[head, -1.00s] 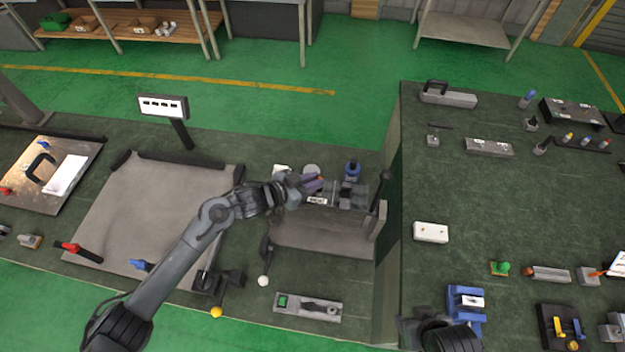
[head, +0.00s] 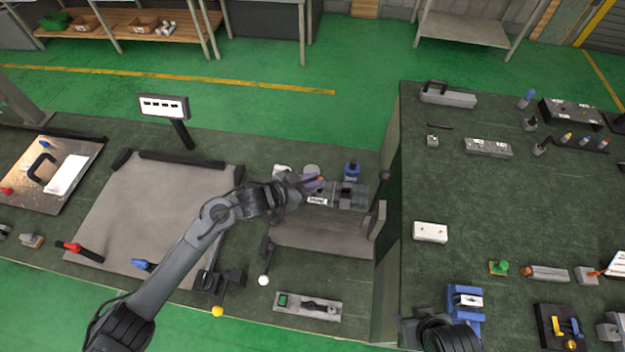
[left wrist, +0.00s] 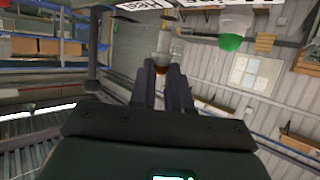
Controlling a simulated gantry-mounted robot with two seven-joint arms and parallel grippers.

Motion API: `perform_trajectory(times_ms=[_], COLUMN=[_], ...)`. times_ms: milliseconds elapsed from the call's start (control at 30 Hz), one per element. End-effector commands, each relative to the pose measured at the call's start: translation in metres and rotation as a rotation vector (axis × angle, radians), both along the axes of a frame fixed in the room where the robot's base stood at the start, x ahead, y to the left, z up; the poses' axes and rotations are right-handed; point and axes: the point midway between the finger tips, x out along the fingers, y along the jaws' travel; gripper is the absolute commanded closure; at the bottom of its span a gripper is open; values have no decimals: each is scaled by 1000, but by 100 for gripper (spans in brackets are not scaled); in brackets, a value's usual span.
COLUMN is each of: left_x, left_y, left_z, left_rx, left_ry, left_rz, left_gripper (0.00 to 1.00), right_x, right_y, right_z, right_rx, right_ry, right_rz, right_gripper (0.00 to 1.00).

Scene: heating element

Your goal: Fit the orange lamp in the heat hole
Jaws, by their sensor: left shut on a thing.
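My left gripper (head: 313,183) is at the grey fixture on the left bench, near its white label (head: 317,201). It is shut on the orange lamp, of which only a small orange bit (head: 321,178) shows at the fingertips. In the left wrist view an orange-brown spot (left wrist: 161,70) shows between the two dark fingers, with a pale grey cylinder (left wrist: 163,42) just beyond. The heat hole cannot be made out; the gripper and fixture hide that spot. I cannot tell whether the lamp touches the fixture.
A blue-topped part (head: 351,171) stands close to the right of the gripper. A dark lever with a white knob (head: 263,280) stands in front. An upright dark panel (head: 388,230) bounds the fixture on the right. The grey plate (head: 150,215) at left is largely bare.

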Motion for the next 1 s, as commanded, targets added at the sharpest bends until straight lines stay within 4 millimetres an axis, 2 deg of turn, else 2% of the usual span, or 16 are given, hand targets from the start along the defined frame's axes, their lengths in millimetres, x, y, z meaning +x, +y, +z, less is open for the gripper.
perform_trajectory(times_ms=[433, 1000], left_x=[0, 0], left_y=[0, 0], left_z=[-2, -16], left_rx=[0, 0], left_ry=[0, 0], left_rz=[0, 0], left_gripper=[100, 100], right_x=[0, 0], right_y=[-2, 0], right_z=[-2, -10], right_rx=[-10, -1], right_ry=[1, 0], right_rz=[6, 1], right_gripper=[49, 49])
